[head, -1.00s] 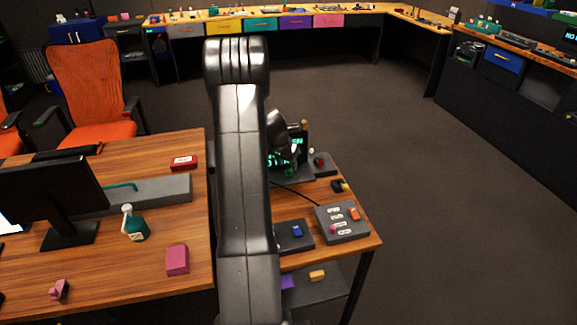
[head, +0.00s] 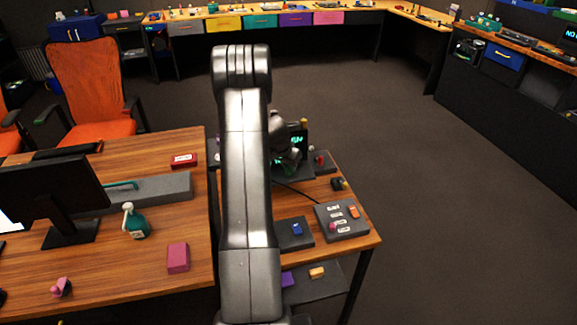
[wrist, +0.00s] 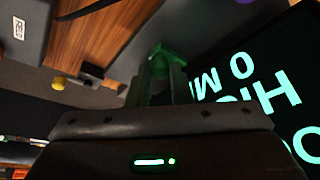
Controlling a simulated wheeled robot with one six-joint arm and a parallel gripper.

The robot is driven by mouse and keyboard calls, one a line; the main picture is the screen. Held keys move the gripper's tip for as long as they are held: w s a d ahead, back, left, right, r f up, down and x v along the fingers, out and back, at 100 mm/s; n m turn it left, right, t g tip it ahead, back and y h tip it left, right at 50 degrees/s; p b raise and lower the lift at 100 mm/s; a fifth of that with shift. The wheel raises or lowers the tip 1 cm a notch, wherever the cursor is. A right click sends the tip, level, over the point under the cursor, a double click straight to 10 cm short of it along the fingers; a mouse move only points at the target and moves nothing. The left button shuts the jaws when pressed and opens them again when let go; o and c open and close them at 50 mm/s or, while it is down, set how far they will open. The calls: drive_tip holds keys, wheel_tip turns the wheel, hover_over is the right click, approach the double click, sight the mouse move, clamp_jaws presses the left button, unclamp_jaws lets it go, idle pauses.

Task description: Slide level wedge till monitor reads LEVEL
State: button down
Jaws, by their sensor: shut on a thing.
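My gripper (wrist: 161,88) is shut on a green piece (wrist: 159,60), which appears to be the level wedge's grip. The rest of the wedge is hard to make out. The dark monitor (wrist: 265,75) stands at the right of the wrist view. Its large pale green letters are turned and cut off. A "0 M" and part of a word like "HIGH" show; LEVEL is not readable. In the head view my gripper (head: 291,158) is low in front of the monitor (head: 303,137), and my arm hides much of that area.
A grey button panel (head: 341,221) and a dark box with a blue switch (head: 295,232) sit at the front of the small wooden table. A dark box with a red knob (head: 320,161) is right of the monitor. The desk (head: 110,265) at left holds a spray bottle (head: 135,222).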

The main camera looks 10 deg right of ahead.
drive_tip(key=shift+d+f+b, duration=0.1)
drive_tip(key=shift+b, duration=0.25)
drive_tip(key=shift+d+b, duration=0.15)
drive_tip(key=shift+b, duration=0.25)
drive_tip(key=shift+d+b, duration=0.25)
drive_tip(key=shift+b, duration=0.1)
drive_tip(key=c, duration=1.3)
unclamp_jaws()
